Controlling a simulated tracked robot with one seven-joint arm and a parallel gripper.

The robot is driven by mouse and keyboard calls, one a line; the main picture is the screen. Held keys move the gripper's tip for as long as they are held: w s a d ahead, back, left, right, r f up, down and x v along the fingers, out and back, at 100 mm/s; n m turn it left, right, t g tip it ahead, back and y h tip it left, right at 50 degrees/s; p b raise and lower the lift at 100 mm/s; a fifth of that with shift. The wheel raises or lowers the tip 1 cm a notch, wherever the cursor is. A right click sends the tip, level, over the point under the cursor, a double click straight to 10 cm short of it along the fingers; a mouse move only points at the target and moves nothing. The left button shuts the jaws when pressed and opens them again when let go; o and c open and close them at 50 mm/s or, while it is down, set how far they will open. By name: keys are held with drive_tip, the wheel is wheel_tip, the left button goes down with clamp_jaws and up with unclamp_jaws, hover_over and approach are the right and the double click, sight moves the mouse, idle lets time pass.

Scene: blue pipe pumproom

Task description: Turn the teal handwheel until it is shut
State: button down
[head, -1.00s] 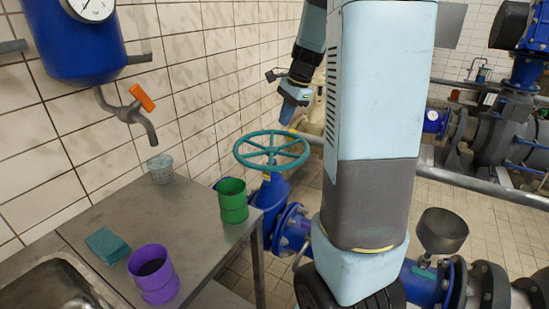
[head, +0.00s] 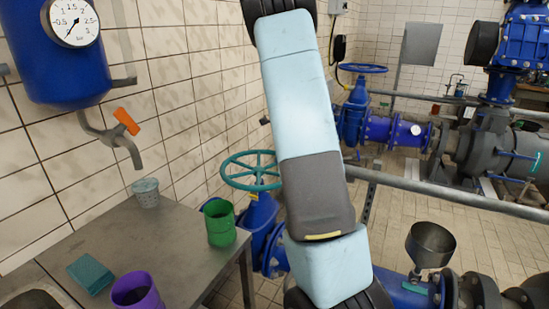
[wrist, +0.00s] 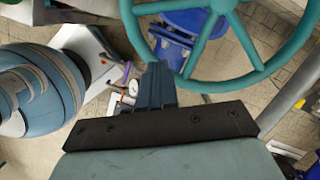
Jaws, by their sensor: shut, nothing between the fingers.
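The teal handwheel (head: 258,172) sits on top of a blue valve (head: 262,212) beside the table, partly hidden by my arm in the head view. In the wrist view the handwheel (wrist: 222,8) fills the upper right, its rim and spokes showing with blue valve parts below. My gripper (wrist: 155,68) is shut and empty. Its fingertips appear just beside the lower left of the rim; I cannot tell whether they touch it. In the head view my gripper is hidden behind my arm.
A metal table (head: 165,235) at left holds a green cup (head: 220,224), a purple cup (head: 136,291), a teal sponge (head: 91,272) and a small grey cup (head: 146,193). A tiled wall stands behind. A grey rail (head: 450,194) and a funnel (head: 430,245) are at right.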

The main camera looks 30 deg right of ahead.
drive_tip(key=w+a+f, duration=0.2)
drive_tip(key=a+f, duration=0.3)
drive_tip(key=f, duration=0.3)
drive_tip(key=shift+w, duration=0.1)
